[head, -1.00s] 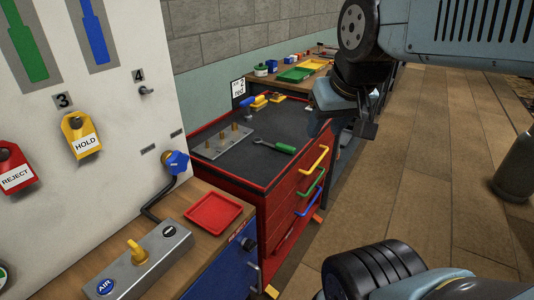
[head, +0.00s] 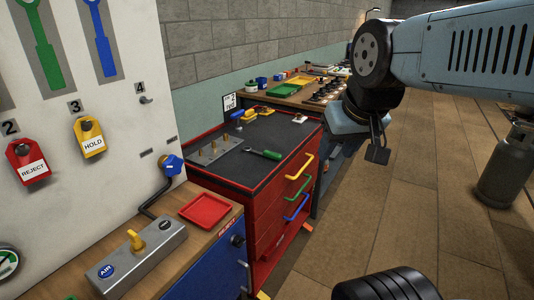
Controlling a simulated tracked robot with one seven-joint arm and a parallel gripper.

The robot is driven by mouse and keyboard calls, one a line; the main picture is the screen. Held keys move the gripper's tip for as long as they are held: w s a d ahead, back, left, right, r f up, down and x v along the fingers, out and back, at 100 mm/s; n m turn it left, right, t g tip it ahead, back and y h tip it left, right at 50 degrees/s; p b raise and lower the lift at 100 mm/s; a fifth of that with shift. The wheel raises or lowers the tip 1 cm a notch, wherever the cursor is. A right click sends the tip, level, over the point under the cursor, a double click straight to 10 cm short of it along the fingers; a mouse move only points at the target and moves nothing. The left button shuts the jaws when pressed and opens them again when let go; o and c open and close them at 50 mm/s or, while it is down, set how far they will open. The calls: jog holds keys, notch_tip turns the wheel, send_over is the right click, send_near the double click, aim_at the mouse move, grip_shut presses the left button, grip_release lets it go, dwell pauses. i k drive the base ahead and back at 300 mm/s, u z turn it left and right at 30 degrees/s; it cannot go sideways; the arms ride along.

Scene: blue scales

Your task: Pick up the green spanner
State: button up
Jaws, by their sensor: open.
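The green spanner (head: 265,154) lies flat on the dark top of the red tool cabinet (head: 268,199). It has a green handle and a grey metal head pointing left. My gripper (head: 378,150) hangs to the right of the cabinet, beyond its right edge and apart from the spanner. It is open, and I see nothing between its fingers.
A metal block with pegs (head: 213,149) lies left of the spanner. A red tray (head: 211,208) and an air valve box (head: 138,259) sit on the nearer bench. A back bench holds a green tray (head: 281,89). A gas cylinder (head: 507,172) stands right on open floor.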

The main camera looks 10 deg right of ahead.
aim_at(268, 155)
jog(key=z, duration=0.05)
jog(key=i, duration=0.9)
jog(key=u, duration=0.1)
